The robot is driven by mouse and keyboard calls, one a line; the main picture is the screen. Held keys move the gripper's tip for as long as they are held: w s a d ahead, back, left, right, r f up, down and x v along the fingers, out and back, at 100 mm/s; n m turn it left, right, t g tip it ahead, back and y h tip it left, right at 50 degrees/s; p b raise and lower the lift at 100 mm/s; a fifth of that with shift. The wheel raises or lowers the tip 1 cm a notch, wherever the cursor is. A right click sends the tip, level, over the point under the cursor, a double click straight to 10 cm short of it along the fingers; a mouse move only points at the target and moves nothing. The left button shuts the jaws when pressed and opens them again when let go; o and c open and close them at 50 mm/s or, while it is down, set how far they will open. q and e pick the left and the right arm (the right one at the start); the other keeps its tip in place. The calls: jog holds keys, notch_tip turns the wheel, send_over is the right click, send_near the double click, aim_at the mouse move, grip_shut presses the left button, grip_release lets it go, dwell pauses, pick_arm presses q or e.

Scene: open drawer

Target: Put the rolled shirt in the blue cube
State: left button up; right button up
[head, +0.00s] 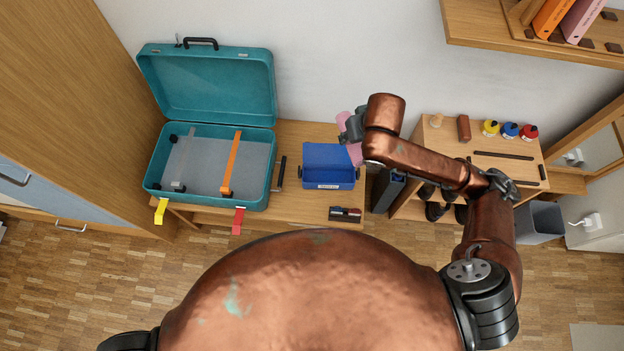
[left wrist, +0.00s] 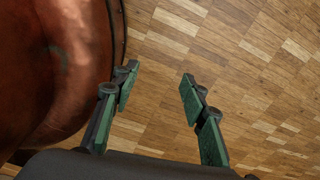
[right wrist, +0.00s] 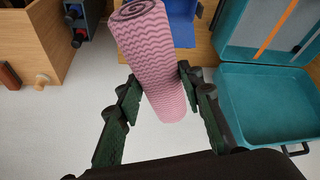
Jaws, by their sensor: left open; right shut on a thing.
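The rolled shirt (right wrist: 157,65) is a pink patterned roll held between the fingers of my right gripper (right wrist: 160,88). In the head view the roll (head: 355,152) shows partly behind my right gripper (head: 352,128), over the right back part of the blue cube. The blue cube (head: 318,177) is an open blue box with a white label on its front, standing on the wooden bench; part of it shows behind the roll in the right wrist view (right wrist: 184,32). I cannot tell whether the roll touches the box. My left gripper (left wrist: 158,85) is open and empty above the floor, beside my body.
An open teal suitcase (head: 152,180) with an orange strap stands left of the box on the bench (head: 300,210). A wooden shelf unit (head: 500,150) with several small bottles stands to the right.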

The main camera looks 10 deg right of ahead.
jog(key=a+f+n+g+y+p, duration=0.1)
jog(key=a+f+n+g+y, duration=0.1)
jog(key=a+f+n, duration=0.7)
jog(key=a+f+n+g+y+p, duration=0.15)
jog(key=a+f+n, duration=0.3)
jog(key=f, duration=0.75)
pick_arm(q)
jog(key=b, duration=0.2)
jog(key=f+b, duration=0.1)
jog(key=b, duration=0.1)
jog(key=shift+w+a+f, duration=0.1)
jog(key=shift+a+f, duration=0.05)
jog(key=shift+f, duration=0.1)
pick_arm(e)
jog(key=w+d+f, duration=0.7)
jog(key=d+f, duration=0.3)
jog(key=f, duration=0.3)
jog(key=shift+d+f, duration=0.15)
jog(key=shift+y, duration=0.25)
pick_arm(q)
jog(key=shift+f+b, duration=0.3)
jog(key=shift+b, duration=0.15)
pick_arm(e)
jog(key=shift+f, duration=0.65)
jog(key=shift+w, duration=0.1)
